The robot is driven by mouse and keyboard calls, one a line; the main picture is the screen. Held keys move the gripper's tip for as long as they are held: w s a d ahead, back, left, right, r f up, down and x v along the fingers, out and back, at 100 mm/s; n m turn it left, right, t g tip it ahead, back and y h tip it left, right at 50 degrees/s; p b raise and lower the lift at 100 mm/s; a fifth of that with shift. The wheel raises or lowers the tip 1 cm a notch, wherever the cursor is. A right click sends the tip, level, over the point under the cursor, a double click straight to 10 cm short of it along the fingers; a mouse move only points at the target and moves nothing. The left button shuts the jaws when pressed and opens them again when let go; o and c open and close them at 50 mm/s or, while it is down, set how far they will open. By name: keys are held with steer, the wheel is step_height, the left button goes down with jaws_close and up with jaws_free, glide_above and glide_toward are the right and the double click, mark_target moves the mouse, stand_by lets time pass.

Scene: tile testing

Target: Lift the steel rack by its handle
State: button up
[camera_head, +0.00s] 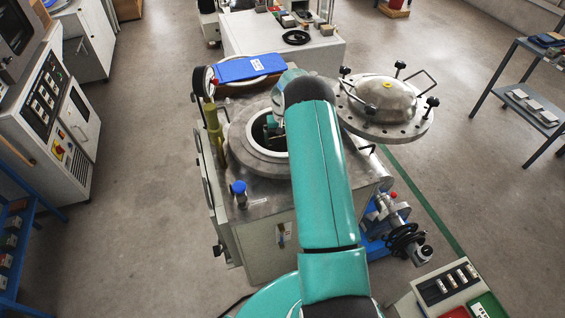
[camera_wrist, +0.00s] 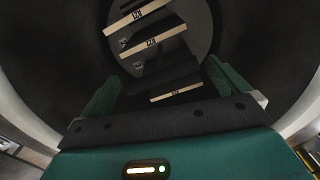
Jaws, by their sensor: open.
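The round vessel (camera_head: 241,150) stands open on the bench-top machine, seen in the head view. My gripper (camera_head: 271,128) reaches down into its mouth, mostly hidden behind my teal arm. In the wrist view my gripper (camera_wrist: 162,72) has its two green fingers wide apart with nothing clasped between them. Beyond the fingers, inside the dark vessel, are several tiles (camera_wrist: 152,47) with pale, numbered edges, set one behind another. Small metal bits (camera_wrist: 137,65) show beside them, probably parts of the steel rack. I cannot make out the rack's handle.
The vessel wall (camera_wrist: 75,55) closely surrounds my gripper. The heavy domed lid (camera_head: 385,100) is swung aside to the right. A gauge (camera_head: 201,80) and a blue-capped valve (camera_head: 238,190) rise at the left. A blue pad (camera_head: 247,69) lies behind the opening.

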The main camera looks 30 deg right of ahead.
step_height(320, 180, down, 4)
steer(key=shift+w+r, duration=0.1)
steer(key=c, duration=1.4)
steer(key=shift+r, duration=0.1)
steer(key=c, duration=0.3)
